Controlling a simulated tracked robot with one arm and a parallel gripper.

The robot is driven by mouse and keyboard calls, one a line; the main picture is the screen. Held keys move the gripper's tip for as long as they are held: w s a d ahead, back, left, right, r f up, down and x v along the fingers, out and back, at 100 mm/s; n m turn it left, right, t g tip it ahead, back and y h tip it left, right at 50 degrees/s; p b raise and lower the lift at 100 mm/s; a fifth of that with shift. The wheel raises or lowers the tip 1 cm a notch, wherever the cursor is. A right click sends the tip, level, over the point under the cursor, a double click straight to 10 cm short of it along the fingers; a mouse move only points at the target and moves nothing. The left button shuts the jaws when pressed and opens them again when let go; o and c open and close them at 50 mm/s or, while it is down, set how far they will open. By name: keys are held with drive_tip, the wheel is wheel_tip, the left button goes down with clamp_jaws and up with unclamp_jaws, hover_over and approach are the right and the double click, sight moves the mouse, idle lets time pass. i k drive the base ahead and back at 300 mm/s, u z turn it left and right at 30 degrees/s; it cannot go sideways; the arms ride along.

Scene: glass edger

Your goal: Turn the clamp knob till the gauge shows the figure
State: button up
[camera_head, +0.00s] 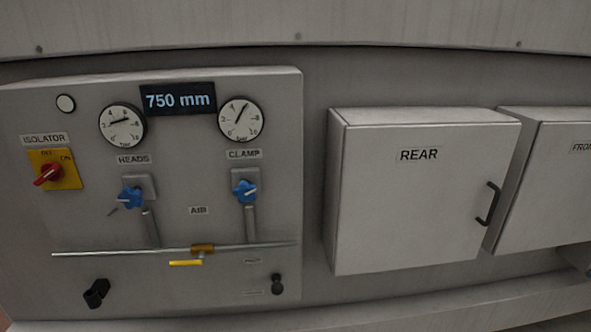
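The clamp knob (244,191) is a blue star-shaped knob on a grey mount, below the CLAMP label (244,154) on the control panel. The clamp gauge (240,120) is a round white dial in bar above that label. Its needle points up and a little right, roughly at 6; the exact reading is too small to tell. My gripper is not in view, and nothing touches the knob.
A similar blue heads knob (131,197) and heads gauge (122,125) are to the left. A display (178,99) reads 750 mm. A red isolator switch (47,174), yellow valve lever (186,263) and black knob (277,284) are nearby. The REAR cabinet (420,190) stands right.

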sight(246, 192)
drive_tip(key=u, duration=0.2)
drive_tip(key=i, duration=1)
drive_tip(key=u, duration=0.6)
